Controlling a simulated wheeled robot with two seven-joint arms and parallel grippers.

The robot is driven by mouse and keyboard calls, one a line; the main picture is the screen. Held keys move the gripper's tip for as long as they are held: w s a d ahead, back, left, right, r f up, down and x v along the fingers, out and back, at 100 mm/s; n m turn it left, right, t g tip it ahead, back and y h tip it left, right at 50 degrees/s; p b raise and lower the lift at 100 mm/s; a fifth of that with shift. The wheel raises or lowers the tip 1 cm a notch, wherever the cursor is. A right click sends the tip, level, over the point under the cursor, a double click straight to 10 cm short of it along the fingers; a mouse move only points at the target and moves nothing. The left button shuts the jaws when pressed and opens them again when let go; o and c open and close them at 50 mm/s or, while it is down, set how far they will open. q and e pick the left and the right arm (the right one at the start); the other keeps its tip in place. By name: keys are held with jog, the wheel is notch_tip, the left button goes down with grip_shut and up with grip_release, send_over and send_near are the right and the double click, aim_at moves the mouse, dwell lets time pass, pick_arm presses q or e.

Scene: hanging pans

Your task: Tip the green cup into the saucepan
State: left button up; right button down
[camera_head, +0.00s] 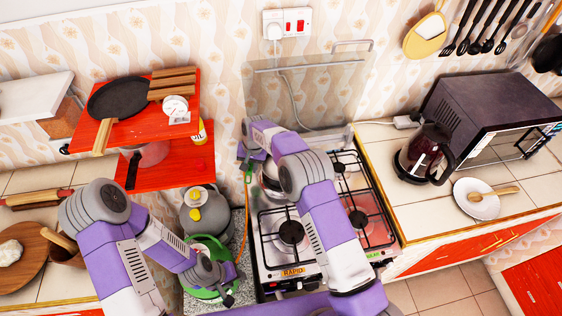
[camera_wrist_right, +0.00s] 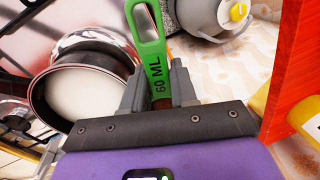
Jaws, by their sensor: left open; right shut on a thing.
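The green cup is a measuring cup with a long handle marked "60 ML" (camera_wrist_right: 150,38); its bowl is outside the right wrist view. My right gripper (camera_wrist_right: 158,85) is shut on this handle. In the head view a bit of green (camera_head: 247,172) shows below my right gripper (camera_head: 250,158), left of the stove. The saucepan (camera_wrist_right: 38,100), with a shiny rim and pale inside, is to the left of the handle in the wrist view. In the head view the saucepan (camera_head: 271,186) is mostly hidden by my right arm. My left gripper (camera_head: 226,291) is open, low over a green round item (camera_head: 203,262).
The gas stove (camera_head: 290,262) has bare burners at the front and right. A grey gas cylinder (camera_head: 205,216) stands left of it. Red shelves (camera_head: 180,139) with a dark pan (camera_head: 118,97) are close on the left. A kettle (camera_head: 423,155) and microwave (camera_head: 495,100) stand at right.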

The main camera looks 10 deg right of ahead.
jog(key=shift+s+d+r+t+y+b, duration=0.15)
jog(key=shift+d+r+y+b, duration=0.25)
jog(key=shift+d+y, duration=0.25)
jog(key=shift+s+d+r+t+y+b, duration=0.2)
jog(key=shift+d+r+y+b, duration=0.2)
jog(key=shift+d+y, duration=0.2)
jog(key=shift+s+d+r+t+y+b, duration=0.15)
jog(key=shift+d+r+y+b, duration=0.25)
jog(key=shift+d+y, duration=0.2)
jog(key=d+y+b, duration=0.1)
jog(key=b, duration=0.1)
jog(key=shift+s+d+y+b, duration=0.1)
jog(key=shift+d+y+b, duration=0.15)
jog(key=shift+y+b, duration=0.15)
jog(key=d+y+b, duration=0.1)
jog(key=y+b, duration=0.2)
jog(key=b, duration=0.2)
jog(key=d+t+y+b, duration=0.1)
jog(key=y+b, duration=0.1)
jog(key=b, duration=0.3)
jog(key=s+d+t+y+b, duration=0.1)
jog(key=y+b, duration=0.2)
jog(key=b, duration=0.2)
jog(key=shift+d+r+y, duration=0.15)
jog(key=shift+r+y, duration=0.15)
jog(key=shift+y, duration=0.05)
jog(key=shift+d+t, duration=0.1)
jog(key=shift+t, duration=0.2)
